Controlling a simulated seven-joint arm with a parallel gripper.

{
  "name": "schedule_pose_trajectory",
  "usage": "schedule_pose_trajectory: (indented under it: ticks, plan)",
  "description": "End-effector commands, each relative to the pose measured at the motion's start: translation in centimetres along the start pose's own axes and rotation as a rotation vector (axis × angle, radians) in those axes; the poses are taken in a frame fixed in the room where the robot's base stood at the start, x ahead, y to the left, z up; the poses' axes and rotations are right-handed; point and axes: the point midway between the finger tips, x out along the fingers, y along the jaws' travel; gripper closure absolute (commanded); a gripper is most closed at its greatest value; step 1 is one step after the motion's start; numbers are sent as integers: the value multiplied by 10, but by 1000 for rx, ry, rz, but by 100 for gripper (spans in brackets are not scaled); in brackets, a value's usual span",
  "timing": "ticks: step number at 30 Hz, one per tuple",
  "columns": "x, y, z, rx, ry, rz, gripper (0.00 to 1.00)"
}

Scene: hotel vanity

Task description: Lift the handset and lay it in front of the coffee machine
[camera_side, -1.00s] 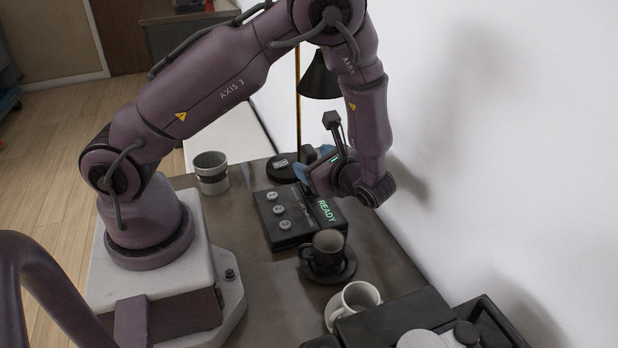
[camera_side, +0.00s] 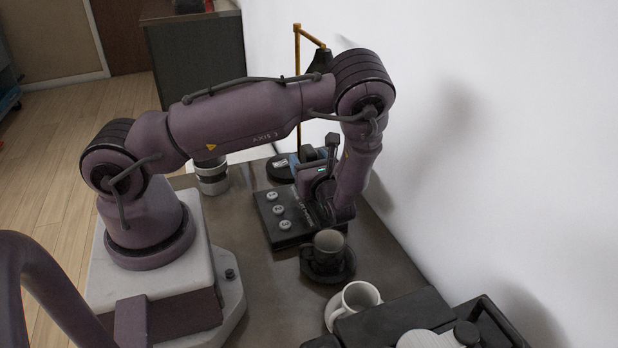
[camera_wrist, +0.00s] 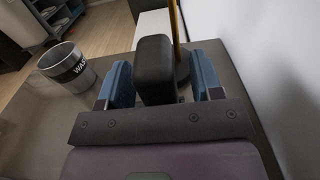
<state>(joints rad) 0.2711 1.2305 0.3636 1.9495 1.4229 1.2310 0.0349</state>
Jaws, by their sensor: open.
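The black handset (camera_wrist: 155,68) shows end-on in the wrist view as a rounded block between my blue fingers. What appears to be the coffee machine (camera_side: 385,322) stands at the lower right.
A dark cup (camera_side: 328,243) on a saucer and a white cup (camera_side: 361,297) stand between base and machine. A lamp with a black foot (camera_side: 279,170) stands behind my gripper. A banded bin (camera_side: 212,178) is at left. The wall (camera_side: 480,150) is close on the right.

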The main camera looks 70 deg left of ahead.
Motion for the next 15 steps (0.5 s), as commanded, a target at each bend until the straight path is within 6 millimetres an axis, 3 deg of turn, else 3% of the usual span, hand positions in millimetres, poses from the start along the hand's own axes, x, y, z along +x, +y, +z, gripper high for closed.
schedule_pose_trajectory:
  ticks: [8, 15]
  plan:
    - [3, 0, 0, -1, 1, -1, 43]
    - [3, 0, 0, -1, 1, 0, 98]
